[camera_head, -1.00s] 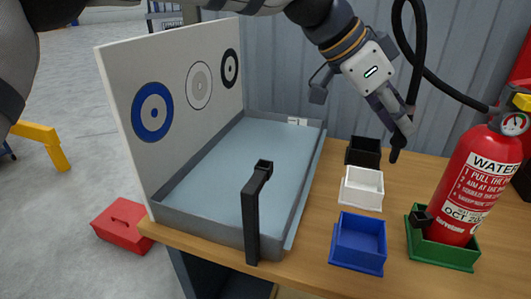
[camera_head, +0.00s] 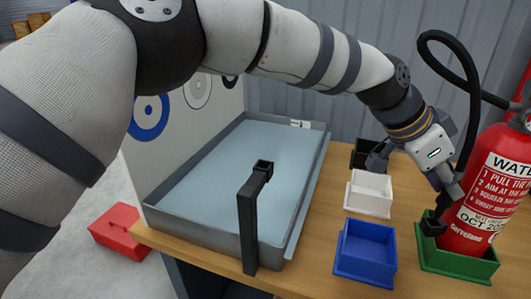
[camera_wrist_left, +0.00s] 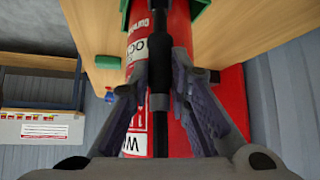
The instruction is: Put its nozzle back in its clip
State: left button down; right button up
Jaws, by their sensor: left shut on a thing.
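The red fire extinguisher (camera_head: 482,202) stands upright in a green tray (camera_head: 460,263) at the right. My left gripper (camera_head: 447,193) is shut on the black nozzle at the end of the hose (camera_head: 470,95), close to the extinguisher's left side. The black clip (camera_head: 432,226) sits low on that side; the nozzle's lower end is at or just above it. I cannot tell whether it is inside the clip. In the left wrist view the nozzle (camera_wrist_left: 160,62) lies between the two fingers, in front of the red cylinder (camera_wrist_left: 178,28). My right gripper is not in view.
White (camera_head: 369,193), blue (camera_head: 365,250) and black (camera_head: 365,152) trays stand left of the extinguisher on the wooden table (camera_head: 406,215). A large grey tray (camera_head: 292,235) with a black upright post (camera_head: 248,225) is further left. A red box (camera_head: 118,235) is on the floor.

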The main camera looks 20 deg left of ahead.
aim_at(437, 201)
pick_arm(q)
notch_tip(437, 201, down, 4)
jog(key=shift+f, duration=0.1)
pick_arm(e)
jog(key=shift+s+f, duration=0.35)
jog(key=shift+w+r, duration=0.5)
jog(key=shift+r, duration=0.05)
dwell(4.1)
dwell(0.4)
pick_arm(q)
jog(key=c, duration=1.4)
grip_release()
jog(key=shift+f, duration=0.1)
